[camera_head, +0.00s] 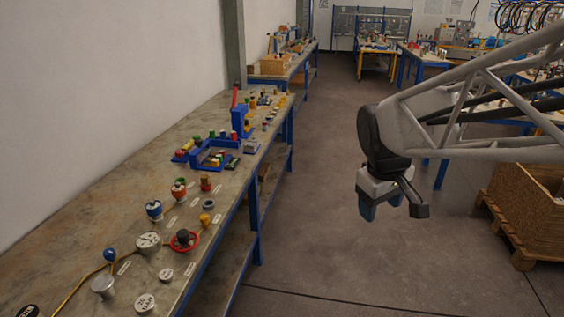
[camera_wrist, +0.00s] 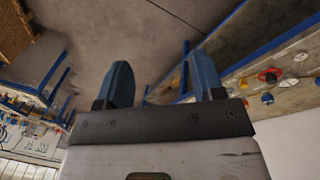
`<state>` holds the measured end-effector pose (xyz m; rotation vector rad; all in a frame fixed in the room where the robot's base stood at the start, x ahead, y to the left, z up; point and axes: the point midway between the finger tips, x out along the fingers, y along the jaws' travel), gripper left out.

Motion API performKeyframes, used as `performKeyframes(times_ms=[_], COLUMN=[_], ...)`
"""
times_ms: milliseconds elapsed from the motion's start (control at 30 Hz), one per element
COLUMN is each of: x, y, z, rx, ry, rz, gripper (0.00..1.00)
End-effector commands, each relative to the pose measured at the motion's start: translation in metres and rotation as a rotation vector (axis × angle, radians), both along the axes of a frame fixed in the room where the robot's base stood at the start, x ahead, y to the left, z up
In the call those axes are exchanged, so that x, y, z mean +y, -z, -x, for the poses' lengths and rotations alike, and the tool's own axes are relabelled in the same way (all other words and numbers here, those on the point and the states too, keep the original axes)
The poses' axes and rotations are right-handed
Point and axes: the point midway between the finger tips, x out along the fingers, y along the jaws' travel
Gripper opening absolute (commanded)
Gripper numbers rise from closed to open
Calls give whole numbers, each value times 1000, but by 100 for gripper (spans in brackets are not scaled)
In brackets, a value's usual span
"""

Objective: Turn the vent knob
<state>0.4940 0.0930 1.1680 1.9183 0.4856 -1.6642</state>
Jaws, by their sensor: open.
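The bench (camera_head: 75,235) on the left carries several small fittings with white labels. A red ring with a dark knob (camera_head: 183,239) sits near its front edge, with a yellow knob (camera_head: 205,219) just behind. A blue vessel (camera_head: 154,209) and a round white-faced part (camera_head: 148,241) stand to the left. I cannot tell which part is the vent knob. My gripper (camera_head: 392,208) is open and empty, above the aisle floor, well right of the bench. In the wrist view its two blue fingers (camera_wrist: 161,70) are apart, and the red ring (camera_wrist: 270,76) shows at the right.
Blue trays (camera_head: 212,155) with coloured parts lie farther along the bench. A wooden crate (camera_head: 530,205) on a pallet stands at the right. Other workbenches (camera_head: 378,48) are at the back. The aisle floor (camera_head: 330,250) beneath my gripper is clear.

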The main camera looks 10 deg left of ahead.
Motion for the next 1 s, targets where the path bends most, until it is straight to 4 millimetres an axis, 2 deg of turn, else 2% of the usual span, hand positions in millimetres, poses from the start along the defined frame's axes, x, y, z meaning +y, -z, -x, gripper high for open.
performKeyframes(times_ms=[100, 500, 767, 1000], x=[23, 107, 172, 236], y=[3, 21, 40, 66], z=[-25, -98, -138, -168], rx=[15, 56, 82, 107], ry=[-96, -407, -611, -799], rz=[29, 123, 185, 244], gripper=[62, 62, 62, 62])
